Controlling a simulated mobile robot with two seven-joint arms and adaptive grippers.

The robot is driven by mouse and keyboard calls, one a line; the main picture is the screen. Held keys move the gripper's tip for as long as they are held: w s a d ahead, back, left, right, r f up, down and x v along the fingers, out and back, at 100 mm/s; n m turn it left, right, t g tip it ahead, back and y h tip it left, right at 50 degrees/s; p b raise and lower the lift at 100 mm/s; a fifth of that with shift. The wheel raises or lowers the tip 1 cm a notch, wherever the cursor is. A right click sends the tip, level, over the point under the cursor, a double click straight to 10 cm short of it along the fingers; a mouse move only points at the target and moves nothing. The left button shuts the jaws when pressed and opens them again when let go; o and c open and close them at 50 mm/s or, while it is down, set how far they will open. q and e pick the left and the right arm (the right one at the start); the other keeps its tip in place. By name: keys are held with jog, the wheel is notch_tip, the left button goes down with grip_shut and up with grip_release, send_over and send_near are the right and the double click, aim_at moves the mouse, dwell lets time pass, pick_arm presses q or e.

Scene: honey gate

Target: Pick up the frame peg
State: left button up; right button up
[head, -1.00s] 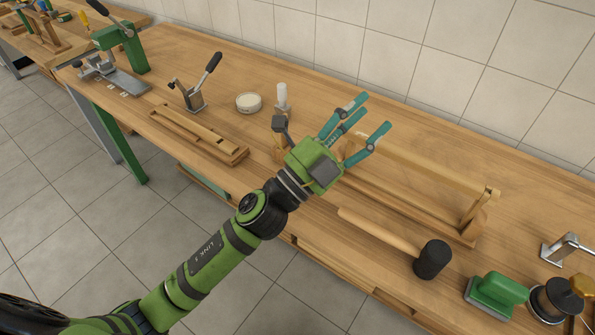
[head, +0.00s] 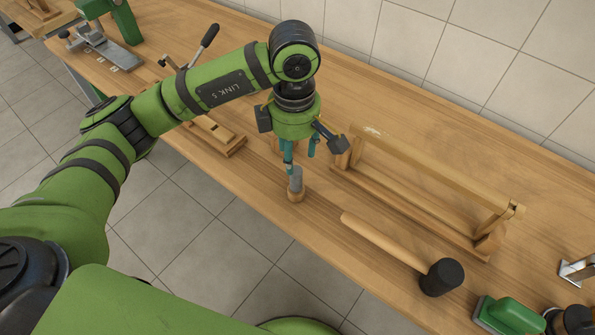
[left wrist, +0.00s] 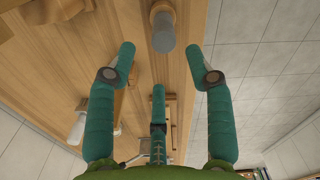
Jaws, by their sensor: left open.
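The frame peg, which I take to be the small upright piece with a grey cylinder on a round wooden base (head: 296,184), stands on the wooden bench near its front edge. In the left wrist view the peg (left wrist: 163,32) shows at the top, just beyond the fingertips and centred between the two outer fingers. My left gripper (head: 298,164) points down over the peg, its teal fingers spread and empty. In the left wrist view the gripper (left wrist: 160,62) is open. Whether a finger touches the peg cannot be told. My right gripper is not in view.
A wooden frame with a long top bar (head: 430,172) stands close right of the gripper. A mallet (head: 442,277) lies in front of it, its handle toward the peg. A green-handled block (head: 508,316) sits at lower right. A slotted wooden piece (head: 215,132) lies left.

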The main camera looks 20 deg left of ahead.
aim_at(296, 170)
pick_arm(q)
jog(key=f, duration=0.1)
jog(key=f+p, duration=0.1)
jog(key=f, duration=0.1)
jog(key=f+p, duration=0.1)
jog(key=f, duration=0.1)
jog(key=shift+s+d+f, duration=0.2)
jog(key=shift+s, duration=0.2)
jog(key=shift+f, duration=0.5)
jog(key=c, duration=0.9)
